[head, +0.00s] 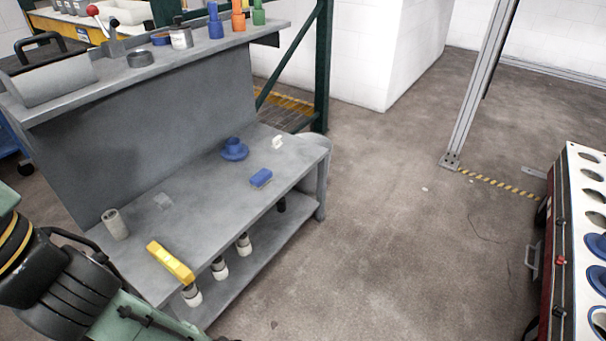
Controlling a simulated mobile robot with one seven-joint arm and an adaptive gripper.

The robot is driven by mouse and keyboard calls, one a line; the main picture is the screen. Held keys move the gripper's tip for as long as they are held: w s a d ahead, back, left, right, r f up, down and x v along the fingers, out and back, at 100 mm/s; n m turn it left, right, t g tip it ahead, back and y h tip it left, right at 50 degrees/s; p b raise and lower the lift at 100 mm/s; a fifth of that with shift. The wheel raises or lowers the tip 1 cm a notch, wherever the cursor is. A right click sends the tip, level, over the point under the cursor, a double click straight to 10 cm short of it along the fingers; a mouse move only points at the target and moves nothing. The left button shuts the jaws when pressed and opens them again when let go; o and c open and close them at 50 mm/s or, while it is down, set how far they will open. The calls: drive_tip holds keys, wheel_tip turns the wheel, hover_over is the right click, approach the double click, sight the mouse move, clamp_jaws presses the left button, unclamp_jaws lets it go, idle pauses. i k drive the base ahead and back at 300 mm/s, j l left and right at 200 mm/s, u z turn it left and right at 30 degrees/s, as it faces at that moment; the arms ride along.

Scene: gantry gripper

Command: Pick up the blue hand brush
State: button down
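A small blue block-shaped item that looks like the blue hand brush (261,178) lies on the grey bench's middle shelf, towards its right end and near the front edge. It has a paler strip along its lower side, and its bristles are too small to make out. Nothing touches it. My gripper is not visible in the head view.
On the same grey shelf (215,187) are a blue flanged part (234,150), a small white item (278,142), a grey cylinder (115,224) and a yellow bar (170,262). Bottles stand below. Open floor (400,220) lies right, before a rack (586,195).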

sight(264, 176)
drive_tip(key=u, duration=0.4)
drive_tip(key=z, duration=1.6)
drive_tip(key=u, duration=1.55)
drive_tip(key=i+l+u, duration=0.15)
drive_tip(key=i, duration=0.4)
drive_tip(key=i+l+u, duration=0.15)
drive_tip(key=i+l, duration=0.25)
drive_tip(key=i, duration=0.15)
drive_tip(key=i+l+u, duration=0.15)
drive_tip(key=i+l, duration=0.2)
drive_tip(key=i, duration=0.15)
